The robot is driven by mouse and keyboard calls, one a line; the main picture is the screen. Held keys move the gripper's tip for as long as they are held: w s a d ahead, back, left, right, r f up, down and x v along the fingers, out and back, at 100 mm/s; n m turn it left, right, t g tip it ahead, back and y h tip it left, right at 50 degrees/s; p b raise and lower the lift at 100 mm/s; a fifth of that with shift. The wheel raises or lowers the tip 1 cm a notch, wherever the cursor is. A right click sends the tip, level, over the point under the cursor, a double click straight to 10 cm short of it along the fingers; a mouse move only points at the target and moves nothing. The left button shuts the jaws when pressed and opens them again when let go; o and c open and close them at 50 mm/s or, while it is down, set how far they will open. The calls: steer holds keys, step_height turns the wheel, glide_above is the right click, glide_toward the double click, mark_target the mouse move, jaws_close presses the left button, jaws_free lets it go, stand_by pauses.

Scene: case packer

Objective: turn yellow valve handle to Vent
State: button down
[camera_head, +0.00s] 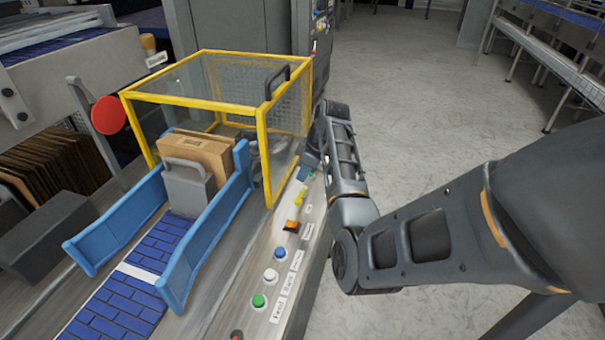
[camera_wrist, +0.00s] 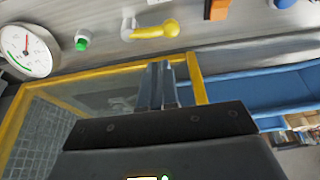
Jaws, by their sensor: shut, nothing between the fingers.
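The yellow valve handle (camera_wrist: 157,30) is at the top of the wrist view, on a whitish fitting against the grey panel. In the head view the handle (camera_head: 300,195) is a small yellow piece on the sloped panel, just below my gripper. My gripper (camera_wrist: 158,72) is shut and empty. Its fingertips point toward the panel, near the handle and apart from it in the wrist view. In the head view my gripper (camera_head: 308,165) is over the far part of the panel. No Vent label is readable.
An orange switch (camera_head: 291,226), blue button (camera_head: 280,253), white button (camera_head: 271,276) and green button (camera_head: 259,300) line the panel. A pressure gauge (camera_wrist: 27,50) is near the handle. The yellow-framed guard (camera_head: 262,150) stands close left of my gripper. Open floor (camera_head: 420,110) lies right.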

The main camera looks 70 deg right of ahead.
mark_target(301, 197)
steer(key=x, duration=0.7)
steer(key=shift+f+p, duration=0.2)
steer(key=shift+p, duration=0.15)
steer(key=shift+d+f+b, duration=0.1)
steer(key=shift+f+b, duration=0.05)
steer(key=shift+b, duration=0.4)
